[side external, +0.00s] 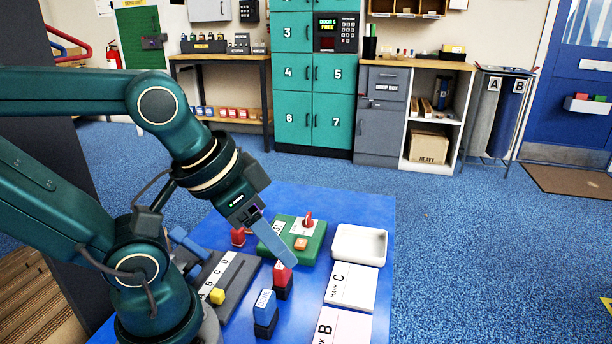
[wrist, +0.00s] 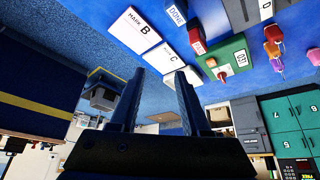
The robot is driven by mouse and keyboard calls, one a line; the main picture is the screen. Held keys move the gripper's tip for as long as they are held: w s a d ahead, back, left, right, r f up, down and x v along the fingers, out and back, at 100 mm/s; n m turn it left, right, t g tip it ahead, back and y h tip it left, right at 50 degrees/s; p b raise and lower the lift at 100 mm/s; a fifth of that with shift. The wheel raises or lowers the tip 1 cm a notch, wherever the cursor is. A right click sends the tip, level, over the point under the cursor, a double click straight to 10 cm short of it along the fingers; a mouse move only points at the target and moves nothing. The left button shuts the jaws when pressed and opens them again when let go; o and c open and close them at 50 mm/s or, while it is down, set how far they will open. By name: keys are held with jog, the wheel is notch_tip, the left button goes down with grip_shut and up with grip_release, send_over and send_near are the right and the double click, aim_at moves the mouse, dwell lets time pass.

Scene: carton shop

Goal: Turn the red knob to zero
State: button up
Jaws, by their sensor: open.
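The red knob (side external: 308,219) stands up from a white dial plate on a green box (side external: 279,239) on the blue table. An orange button (side external: 300,244) sits on the box in front of the dial. In the wrist view the knob (wrist: 222,76) is small, on the green box (wrist: 239,56), right of the fingers. The pointer direction and dial marks are too small to read. My gripper (side external: 292,263) is open and empty, slanting down across the front of the box in the side view, apart from the knob. Its fingers (wrist: 160,74) stand apart in the wrist view.
A red-and-black block (side external: 282,278) stands near the fingertips, with a blue block (side external: 265,304) in front. A white tray (side external: 359,246) and cards C (side external: 351,288) and B (side external: 342,325) lie right. A grey lettered rack (side external: 233,275) holding a yellow block is left.

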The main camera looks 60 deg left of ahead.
jog(key=w+a+r+n, duration=0.1)
jog(key=w+r+n, duration=0.1)
jog(key=w+r, duration=0.2)
jog(key=n+g, duration=0.6)
jog(key=n, duration=0.1)
send_over(308, 215)
notch_tip(308, 215, down, 11)
jog(key=shift+f, duration=2.5)
grip_shut()
